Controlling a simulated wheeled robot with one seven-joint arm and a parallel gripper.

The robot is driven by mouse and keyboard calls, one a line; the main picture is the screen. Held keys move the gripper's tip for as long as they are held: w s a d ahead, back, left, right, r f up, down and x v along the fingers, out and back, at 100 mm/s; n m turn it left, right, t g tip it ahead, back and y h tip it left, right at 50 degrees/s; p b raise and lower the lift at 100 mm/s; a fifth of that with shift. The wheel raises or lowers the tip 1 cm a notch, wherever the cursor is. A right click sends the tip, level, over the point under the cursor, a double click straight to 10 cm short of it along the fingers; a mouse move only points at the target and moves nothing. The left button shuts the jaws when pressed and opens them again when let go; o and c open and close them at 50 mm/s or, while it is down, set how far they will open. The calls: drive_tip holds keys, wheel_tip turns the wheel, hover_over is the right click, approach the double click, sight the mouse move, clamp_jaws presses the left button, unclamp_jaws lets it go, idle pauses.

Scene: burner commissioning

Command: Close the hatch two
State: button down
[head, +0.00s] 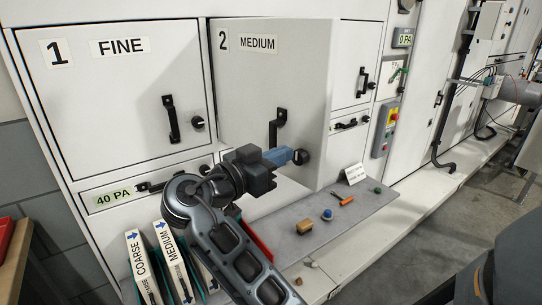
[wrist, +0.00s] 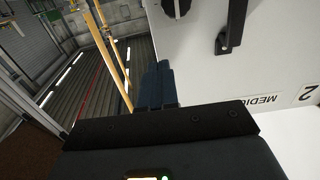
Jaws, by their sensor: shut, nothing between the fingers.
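Hatch two (head: 300,80) is a white door labelled "2 MEDIUM". It stands partly open, its right edge swung out from the cabinet and covering part of the panel behind. It carries a black handle (head: 276,132) and a round black knob (head: 302,157). My gripper (head: 290,156) is shut and empty, with blue fingers in front of the door's lower part, beside the knob. In the wrist view the fingers (wrist: 157,82) point along the door face (wrist: 265,55), left of the handle (wrist: 232,25). I cannot tell whether they touch the door.
Hatch one (head: 120,85), labelled "FINE", is shut at the left. A grey shelf (head: 330,235) below holds small knobs, an orange-handled tool (head: 343,200) and a small sign (head: 355,173). Filters marked COARSE (head: 141,265) and MEDIUM stand at the lower left. Open floor lies at the right.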

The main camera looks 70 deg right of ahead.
sight(318, 138)
drive_tip(key=p+x, duration=0.2)
drive_tip(key=x, duration=0.6)
drive_tip(key=shift+s+d+r, duration=0.1)
drive_tip(key=shift+d, duration=0.2)
drive_tip(key=shift+s+d, duration=0.15)
drive_tip(key=shift+d, duration=0.2)
drive_tip(key=shift+d, duration=0.1)
